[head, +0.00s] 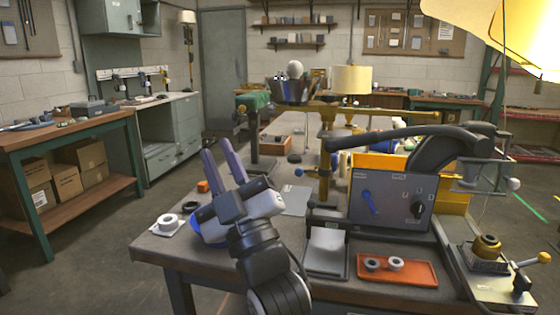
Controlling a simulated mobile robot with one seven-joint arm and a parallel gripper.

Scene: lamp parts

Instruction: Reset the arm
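My gripper (217,148) has two purple fingers that point up and away over the left part of the workbench (150,250). The fingers are apart, with nothing visible between them. My arm comes in from the bottom centre, and its dark wrist stands in front of the bench's near edge. It hides part of the bench top and of a blue item (207,238) beside the wrist. I cannot tell whether the arm touches that item.
A white ring part (168,222) and a black ring (190,207) lie left of my wrist. A yellow shade (500,28) hangs top right.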

